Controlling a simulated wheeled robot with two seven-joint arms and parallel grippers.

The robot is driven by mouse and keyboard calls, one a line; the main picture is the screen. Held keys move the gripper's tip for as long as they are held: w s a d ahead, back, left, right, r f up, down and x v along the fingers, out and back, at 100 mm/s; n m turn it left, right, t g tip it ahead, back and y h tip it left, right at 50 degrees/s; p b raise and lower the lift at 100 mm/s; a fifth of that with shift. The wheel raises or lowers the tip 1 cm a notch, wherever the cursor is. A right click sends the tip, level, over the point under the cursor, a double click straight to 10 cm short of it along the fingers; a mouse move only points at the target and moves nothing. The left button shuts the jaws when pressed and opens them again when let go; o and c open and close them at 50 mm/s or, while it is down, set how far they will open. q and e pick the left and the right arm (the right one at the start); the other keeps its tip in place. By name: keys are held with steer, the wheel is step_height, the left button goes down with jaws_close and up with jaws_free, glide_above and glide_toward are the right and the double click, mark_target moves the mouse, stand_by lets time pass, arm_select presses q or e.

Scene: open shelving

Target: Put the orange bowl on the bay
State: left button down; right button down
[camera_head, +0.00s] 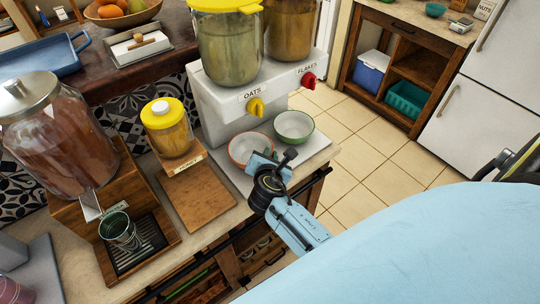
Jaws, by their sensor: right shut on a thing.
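The orange bowl (236,149), white inside with an orange rim, is at the front of the white cereal dispenser, over its light grey base (318,150). My right gripper (262,164) is shut on the near right side of this bowl and hides part of it. I cannot tell whether the bowl touches the surface below. A green-rimmed bowl (294,126) sits right beside it, under the flakes side. The dispenser's bays are below the OATS (252,95) and FLAKES (307,68) labels. My left gripper is not in view.
A honey jar (167,127) with a yellow lid stands on a wooden stand to the left. A large drink dispenser (60,128) and a glass (118,230) are further left. The wooden board (196,195) is bare. Open floor lies beyond the counter's right edge.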

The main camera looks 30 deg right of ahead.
steer(key=c, duration=1.5)
jaws_free()
steer(key=shift+f, duration=0.1)
steer(key=shift+o, duration=0.2)
steer(key=shift+s+r, duration=0.1)
steer(key=shift+r, duration=0.1)
steer(key=v, duration=1.1)
steer(key=shift+s+a+p, duration=0.25)
steer(key=shift+s+p, duration=0.05)
steer(key=shift+p, duration=0.15)
steer(key=shift+r, duration=0.15)
